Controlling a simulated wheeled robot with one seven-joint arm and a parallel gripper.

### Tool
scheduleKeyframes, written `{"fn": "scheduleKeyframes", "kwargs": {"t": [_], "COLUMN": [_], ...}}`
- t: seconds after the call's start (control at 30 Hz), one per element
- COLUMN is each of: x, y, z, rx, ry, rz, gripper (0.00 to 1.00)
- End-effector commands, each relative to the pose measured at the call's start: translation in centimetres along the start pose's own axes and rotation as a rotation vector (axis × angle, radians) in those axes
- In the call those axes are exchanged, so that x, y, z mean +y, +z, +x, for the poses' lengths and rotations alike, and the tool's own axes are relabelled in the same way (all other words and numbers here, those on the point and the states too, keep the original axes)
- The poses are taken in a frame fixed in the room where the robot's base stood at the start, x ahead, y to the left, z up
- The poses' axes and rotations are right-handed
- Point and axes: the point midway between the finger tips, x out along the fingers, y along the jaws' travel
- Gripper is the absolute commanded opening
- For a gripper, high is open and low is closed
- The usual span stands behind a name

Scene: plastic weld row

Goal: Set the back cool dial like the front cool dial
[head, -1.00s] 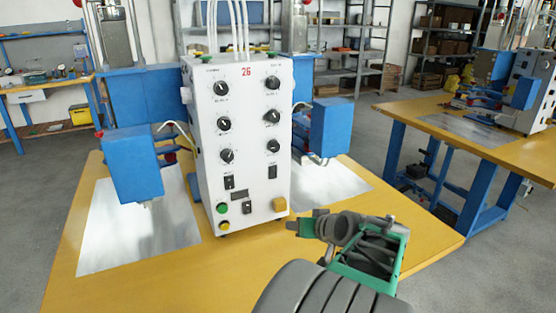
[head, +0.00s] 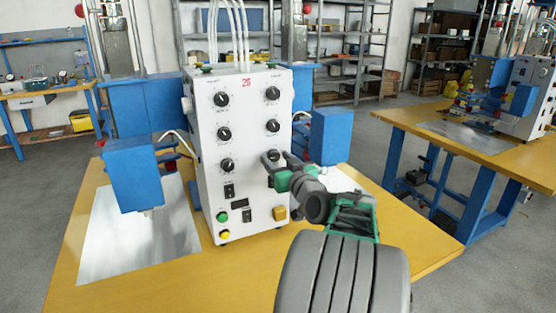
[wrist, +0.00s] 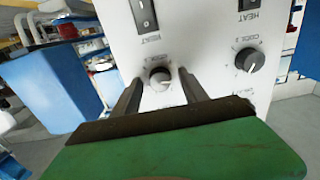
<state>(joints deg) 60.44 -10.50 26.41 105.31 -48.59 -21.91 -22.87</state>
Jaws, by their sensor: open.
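The white control box (head: 240,150), marked 26, carries two columns of dark dials. The lower right dial (head: 274,155) is partly hidden by my gripper (head: 277,161). In the wrist view, this dial (wrist: 160,76) sits between the open, empty fingers of my gripper (wrist: 158,84), with a gap on each side. The lower left dial (head: 227,165) is clear of my gripper. It also shows in the wrist view (wrist: 247,60), its pale mark towards the lower right. Its label appears to read COOL, upside down. Front and back labels are too small to read.
Blue machine heads (head: 134,173) (head: 331,135) flank the box. The yellow table (head: 160,255) has free room in front. A second yellow table (head: 440,140) stands at right.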

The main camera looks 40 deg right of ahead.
Motion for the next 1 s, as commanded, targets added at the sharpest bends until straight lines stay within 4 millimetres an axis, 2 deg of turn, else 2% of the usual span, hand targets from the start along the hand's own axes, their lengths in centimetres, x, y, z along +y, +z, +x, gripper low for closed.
{"fn": "scheduleKeyframes", "kwargs": {"t": [0.13, 0.73, 1.0], "x": [0.02, 0.04, 0.05], "y": [0.01, 0.03, 0.03], "z": [-0.04, -0.07, -0.08], "rx": [0.0, -0.001, -0.001], "ry": [0.0, 0.001, 0.001], "rz": [0.0, 0.0, 0.002], "gripper": [0.51, 0.01, 0.0]}}
